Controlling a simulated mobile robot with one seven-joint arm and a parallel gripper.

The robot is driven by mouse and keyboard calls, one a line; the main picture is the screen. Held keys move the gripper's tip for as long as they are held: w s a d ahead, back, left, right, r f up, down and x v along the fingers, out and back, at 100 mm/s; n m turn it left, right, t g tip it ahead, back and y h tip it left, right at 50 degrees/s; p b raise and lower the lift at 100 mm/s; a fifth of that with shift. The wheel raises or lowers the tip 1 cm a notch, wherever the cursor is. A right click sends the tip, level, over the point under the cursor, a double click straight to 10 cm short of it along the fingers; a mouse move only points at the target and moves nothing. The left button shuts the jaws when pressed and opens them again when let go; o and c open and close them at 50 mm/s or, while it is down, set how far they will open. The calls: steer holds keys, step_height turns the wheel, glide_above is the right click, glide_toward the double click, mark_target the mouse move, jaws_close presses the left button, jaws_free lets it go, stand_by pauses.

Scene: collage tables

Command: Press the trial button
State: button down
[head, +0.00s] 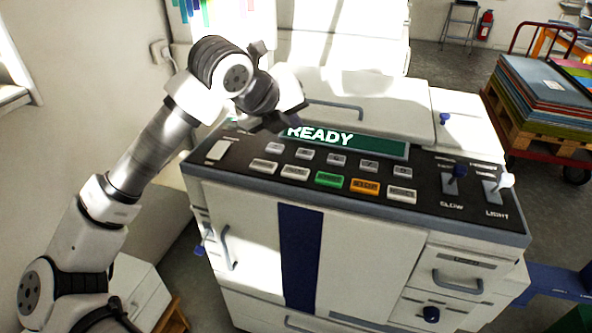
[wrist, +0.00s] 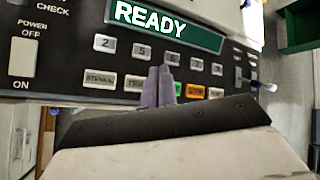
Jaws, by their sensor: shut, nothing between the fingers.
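The trial button (wrist: 134,83) is a pale grey key in the lower row of the printer's black control panel. In the wrist view only the start of its label shows, beside my gripper fingers. In the head view it appears to be the second key (head: 295,172) from the left, just left of the green one. My gripper (wrist: 159,72) is shut and empty. In the wrist view its tips overlap the panel just right of the trial button; whether they touch it cannot be told. In the head view my gripper (head: 282,118) is above the panel's back edge, left of centre.
A green key (head: 329,179) and an orange key (head: 364,187) sit right of the trial button. A row of numbered keys (head: 337,160) lies behind, under the READY display (head: 350,140). Levers (head: 460,172) stand at the right. A power switch (head: 217,150) is at the left.

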steer(key=b, duration=0.5)
glide_above(293, 174)
step_height(293, 174, down, 8)
steer(key=shift+r, duration=0.2)
steer(key=shift+f+b, duration=0.5)
steer(key=shift+f, duration=0.1)
steer(key=shift+f, duration=0.1)
stand_by(1.3)
steer(key=shift+f+b, duration=0.35)
steer(key=shift+b, duration=0.35)
steer(key=shift+f+b, duration=0.35)
steer(key=shift+b, duration=0.1)
stand_by(0.4)
steer(key=shift+r, duration=0.85)
